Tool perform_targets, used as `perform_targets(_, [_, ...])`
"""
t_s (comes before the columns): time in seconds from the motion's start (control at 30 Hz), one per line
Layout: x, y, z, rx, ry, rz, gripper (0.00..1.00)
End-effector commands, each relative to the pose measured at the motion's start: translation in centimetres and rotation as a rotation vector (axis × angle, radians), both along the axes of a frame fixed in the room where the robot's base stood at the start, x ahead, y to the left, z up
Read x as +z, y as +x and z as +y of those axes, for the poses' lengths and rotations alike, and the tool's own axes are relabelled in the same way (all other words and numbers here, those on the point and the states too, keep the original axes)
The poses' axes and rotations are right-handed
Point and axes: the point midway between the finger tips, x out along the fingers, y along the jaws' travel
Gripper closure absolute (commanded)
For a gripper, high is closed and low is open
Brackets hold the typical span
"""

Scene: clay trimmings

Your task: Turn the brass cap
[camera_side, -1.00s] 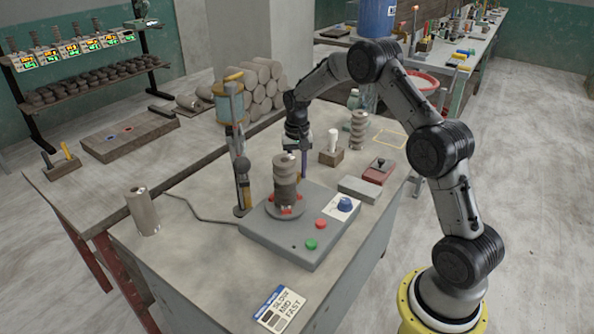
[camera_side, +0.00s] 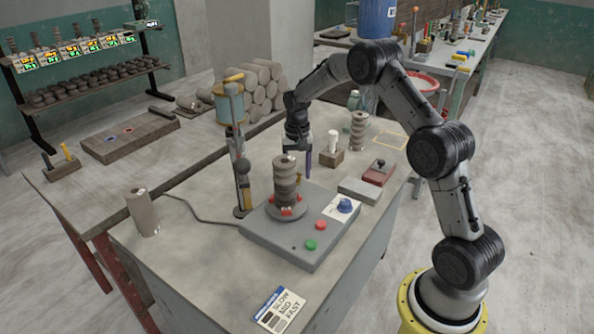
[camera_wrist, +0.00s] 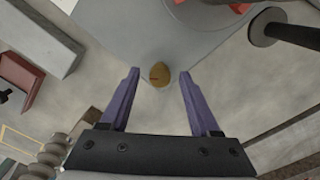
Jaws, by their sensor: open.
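The brass cap (camera_wrist: 160,75) is a small, rounded golden-brown piece in the wrist view, at the edge of the grey machine base (camera_wrist: 150,35). I cannot make it out in the side view, where the clay stack and my gripper stand in front of that area. My gripper (camera_wrist: 160,73) points down with its two purple fingers spread, one on each side of the cap in the picture. A gap shows on both sides, and the fingers hold nothing. In the side view my gripper (camera_side: 300,162) hangs behind the clay stack (camera_side: 286,183). Its height above the cap is unclear.
The clay stack stands on the machine base (camera_side: 270,238), with red and green buttons and a blue knob (camera_side: 345,205). A tool stand (camera_side: 241,180) rises to its left. A grey block (camera_side: 358,190), a red box (camera_side: 379,173) and another clay column (camera_side: 358,130) stand right of my gripper.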

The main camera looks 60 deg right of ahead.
Motion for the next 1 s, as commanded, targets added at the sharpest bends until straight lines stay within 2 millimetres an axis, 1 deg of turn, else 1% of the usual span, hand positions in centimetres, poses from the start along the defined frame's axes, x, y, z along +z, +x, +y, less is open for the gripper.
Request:
perform_targets(0.13, [0.5,0.0,0.0,0.000,-0.001,-0.001,0.37])
perform_targets(0.27, [2.1,0.1,0.0,0.000,-0.001,-0.003,0.37])
perform_targets(0.5, [7.3,0.1,0.0,0.000,-0.002,-0.006,0.37])
perform_targets(0.7, [11.2,0.0,0.0,0.000,-0.002,-0.004,0.37])
perform_targets(0.83, [12.8,0.0,0.0,0.000,-0.002,-0.003,0.37])
perform_targets(1.0, [13.7,0.0,0.0,0.000,-0.001,-0.001,0.37])
